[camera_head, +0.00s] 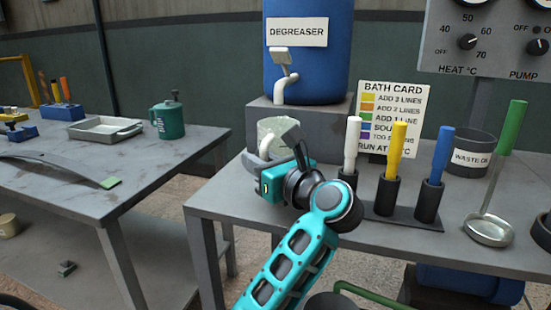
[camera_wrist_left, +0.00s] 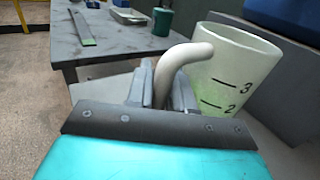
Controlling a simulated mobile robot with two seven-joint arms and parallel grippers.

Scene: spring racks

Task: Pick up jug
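The pale, translucent jug (camera_head: 272,130) stands in front of the grey block under the degreaser tap. In the left wrist view the jug (camera_wrist_left: 238,75) shows the marks 3 and 2, a greenish tint low down and a thick curved handle (camera_wrist_left: 178,60). My left gripper (camera_head: 284,150) is at the handle side of the jug. In the left wrist view its fingers (camera_wrist_left: 162,92) lie close on both sides of the handle and look shut on it. The gripper hides part of the jug in the head view, and its base is hidden. My right gripper is not in view.
The blue degreaser drum (camera_head: 308,60) with its tap (camera_head: 284,75) is above and behind the jug. A rack (camera_head: 402,215) with white, yellow and blue handles stands right of my arm, before the bath card (camera_head: 390,105). A ladle (camera_head: 489,230) and waste can (camera_head: 472,155) are farther right.

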